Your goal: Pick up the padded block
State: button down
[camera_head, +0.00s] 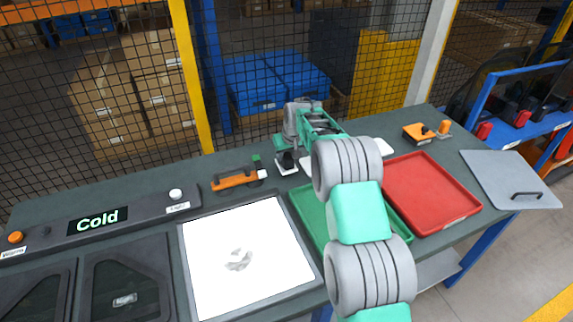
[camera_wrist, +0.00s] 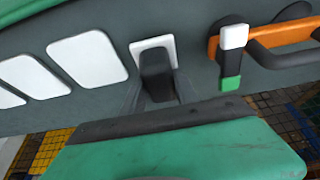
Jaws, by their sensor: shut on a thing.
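My gripper (camera_head: 286,161) is low over the back of the dark bench, behind the green tray. It is shut on a dark piece, which I take for the padded block (camera_wrist: 155,72). In the wrist view the gripper's dark tip (camera_wrist: 158,90) and the block run together, so I cannot tell their border. The block shows against a white square (camera_wrist: 168,43) on the bench. I cannot tell whether it touches the square. In the head view the block is too small and dark to make out.
An orange-handled device (camera_head: 236,180) with a white and green piece (camera_wrist: 232,55) stands close beside the gripper. More white squares (camera_wrist: 88,58) lie in a row. A green tray (camera_head: 308,212) and red tray (camera_head: 430,192) are in front and right. A mesh fence stands behind.

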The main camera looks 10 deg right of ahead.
jog(key=s+r, duration=0.1)
jog(key=r, duration=0.1)
jog(key=s+a+r+b, duration=0.1)
jog(key=s+r, duration=0.1)
jog(key=s+a+r, duration=0.1)
jog(key=r, duration=0.1)
jog(key=shift+s+b, duration=0.25)
jog(key=shift+b, duration=0.1)
jog(key=s+a+r+b, duration=0.2)
jog(key=s+a+r, duration=0.1)
jog(key=s, duration=0.5)
jog(key=shift+s+a+r, duration=0.15)
jog(key=shift+a+r, duration=0.25)
jog(key=shift+r, duration=0.15)
